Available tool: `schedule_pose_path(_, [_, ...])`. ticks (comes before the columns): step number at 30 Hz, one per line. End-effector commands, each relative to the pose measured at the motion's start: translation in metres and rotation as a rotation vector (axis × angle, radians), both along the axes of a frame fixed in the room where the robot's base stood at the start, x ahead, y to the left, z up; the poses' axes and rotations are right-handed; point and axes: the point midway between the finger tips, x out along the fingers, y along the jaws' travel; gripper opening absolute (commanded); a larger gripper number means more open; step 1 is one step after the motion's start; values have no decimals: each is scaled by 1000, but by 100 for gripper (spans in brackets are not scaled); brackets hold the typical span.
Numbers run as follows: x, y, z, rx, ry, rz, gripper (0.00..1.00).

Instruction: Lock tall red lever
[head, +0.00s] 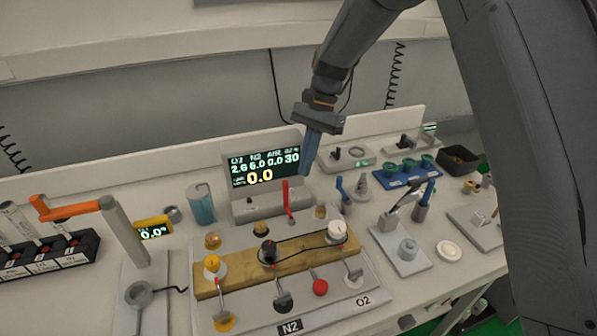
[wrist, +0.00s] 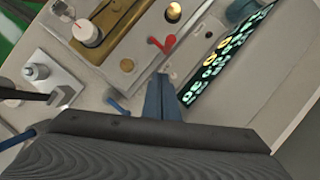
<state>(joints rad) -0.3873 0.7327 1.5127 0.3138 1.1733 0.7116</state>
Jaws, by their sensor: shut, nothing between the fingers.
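The tall red lever (head: 286,198) stands nearly upright on the panel below the display, in the middle of the head view. In the wrist view the red lever (wrist: 163,44) shows from above, just beyond the fingertips and a little up in the picture. My gripper (head: 305,171) points down with its blue fingers together and empty. In the head view it appears above and slightly right of the lever's top. In the wrist view my gripper (wrist: 163,78) shows its closed fingers apart from the lever. The exact height gap cannot be told.
The display (head: 262,172) stands behind the lever. A black knob (head: 268,251), a white knob (head: 338,231) and a yellow knob (head: 212,265) sit in front. A blue lever (head: 340,187) stands to the right. A blue cylinder (head: 201,205) stands left of the display.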

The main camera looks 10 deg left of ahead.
Motion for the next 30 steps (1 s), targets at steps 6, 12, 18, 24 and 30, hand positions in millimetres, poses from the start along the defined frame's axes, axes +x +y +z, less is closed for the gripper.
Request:
schedule_pose_path(6, [17,2,46,5,-9,10,0])
schedule_pose_path(12, [26,0,74,3,-6,11,0])
schedule_pose_path(18, [30,-3,85,1,-5,9,0])
schedule_pose_path(24, [30,-3,86,2,-4,8,0])
schedule_pose_path(30, [30,-4,86,1,-4,7,0])
